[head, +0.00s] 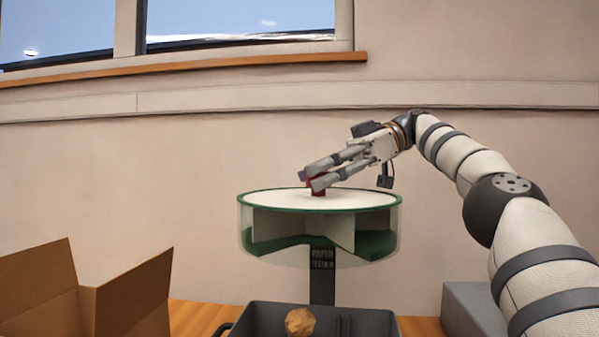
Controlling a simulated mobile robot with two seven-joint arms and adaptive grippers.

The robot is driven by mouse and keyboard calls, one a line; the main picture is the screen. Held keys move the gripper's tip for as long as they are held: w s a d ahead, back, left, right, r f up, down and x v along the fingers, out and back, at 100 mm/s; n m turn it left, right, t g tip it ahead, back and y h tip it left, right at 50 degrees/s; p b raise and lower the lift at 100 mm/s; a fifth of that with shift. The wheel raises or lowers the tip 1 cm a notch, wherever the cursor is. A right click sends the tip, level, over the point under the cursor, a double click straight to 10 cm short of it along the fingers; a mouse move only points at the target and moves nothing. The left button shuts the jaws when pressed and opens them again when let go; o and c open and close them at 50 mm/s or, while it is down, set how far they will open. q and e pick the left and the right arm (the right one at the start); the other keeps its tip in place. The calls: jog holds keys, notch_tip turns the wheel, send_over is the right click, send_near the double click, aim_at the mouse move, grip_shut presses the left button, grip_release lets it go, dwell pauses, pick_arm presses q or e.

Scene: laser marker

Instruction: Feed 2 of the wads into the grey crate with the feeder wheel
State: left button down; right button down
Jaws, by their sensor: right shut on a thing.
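The feeder wheel (268,203) is a round drum with a white top, a green rim and clear sides, on a dark post. Pale dividers and green floor parts show inside it. My right gripper (314,181) reaches in from the right and is shut on the red knob (319,193) at the middle of the top. The grey crate (262,312) stands below the wheel, cut off by the bottom edge. A crumpled brown wad (300,322) shows within the crate's outline. No wad is visible inside the wheel. My left gripper is out of view.
An open cardboard box (130,298) stands at the lower left; its inside is hidden. A grey block (471,308) sits at the lower right, partly behind my right arm. Bare wooden table (196,316) shows between box and crate. A wall and window are behind.

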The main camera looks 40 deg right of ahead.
jog(key=shift+f+g, duration=0.1)
jog(key=shift+g, duration=0.2)
jog(key=c, duration=1.1)
grip_release()
